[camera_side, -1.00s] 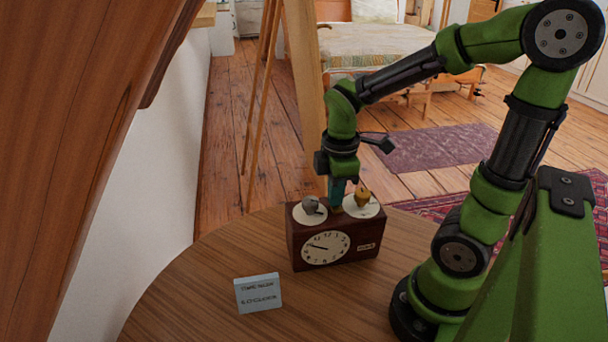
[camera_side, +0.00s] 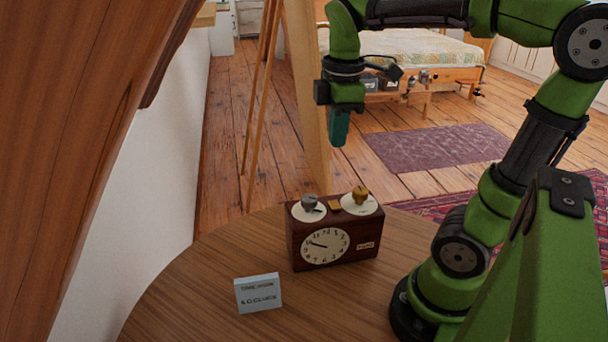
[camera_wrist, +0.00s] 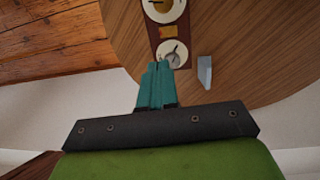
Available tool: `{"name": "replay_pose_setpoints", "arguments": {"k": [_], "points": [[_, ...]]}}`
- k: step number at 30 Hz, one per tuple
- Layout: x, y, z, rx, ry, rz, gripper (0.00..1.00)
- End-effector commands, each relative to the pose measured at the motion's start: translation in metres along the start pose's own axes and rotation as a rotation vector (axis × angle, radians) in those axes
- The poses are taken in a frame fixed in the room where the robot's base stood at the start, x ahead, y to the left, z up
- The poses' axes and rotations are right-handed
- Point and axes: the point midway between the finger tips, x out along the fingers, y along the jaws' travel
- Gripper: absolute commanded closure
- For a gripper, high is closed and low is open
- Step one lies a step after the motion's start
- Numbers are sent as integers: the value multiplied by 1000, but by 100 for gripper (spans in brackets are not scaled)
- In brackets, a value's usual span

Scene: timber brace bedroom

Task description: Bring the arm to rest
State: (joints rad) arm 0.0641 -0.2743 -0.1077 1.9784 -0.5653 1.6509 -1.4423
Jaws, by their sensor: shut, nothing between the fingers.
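My gripper (camera_side: 338,130) has teal fingers. It is shut and empty, pointing down in the air well above the clock box. In the wrist view the shut fingers of my gripper (camera_wrist: 156,72) show side by side. The dark red-brown clock box (camera_side: 335,248) stands upright on the round wooden table (camera_side: 200,290). Its front has a white clock face. On its top are a grey knob (camera_side: 309,202) and a gold knob (camera_side: 361,195), each on a white dial, with a small gold plate between them. The grey knob also shows in the wrist view (camera_wrist: 173,57), just beyond the fingertips.
A pale blue lettered card (camera_side: 258,293) stands on the table in front of the clock box. A wooden easel-like stand (camera_side: 300,95) rises behind the table. A bed (camera_side: 410,50) and rugs are farther back. The air around my gripper looks clear.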

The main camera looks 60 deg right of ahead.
Motion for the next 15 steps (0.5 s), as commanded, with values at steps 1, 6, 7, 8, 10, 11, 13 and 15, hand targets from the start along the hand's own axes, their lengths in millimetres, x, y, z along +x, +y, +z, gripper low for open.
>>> {"name": "replay_pose_setpoints", "arguments": {"k": [1, 6, 7, 8, 10, 11, 13, 15], "points": [[-3, 1, 0, -1, 1, 1, 100], [-7, 1, 0, 0, 1, 0, 100], [-7, 1, 0, 0, 1, 0, 100], [-7, 1, 0, 0, 1, 0, 100], [-7, 1, 0, 0, 1, 0, 100], [-7, 1, 0, 0, 1, 0, 100], [-7, 1, 0, 2, 1, 1, 100], [-7, 2, 0, 26, 1, 3, 100]]}}
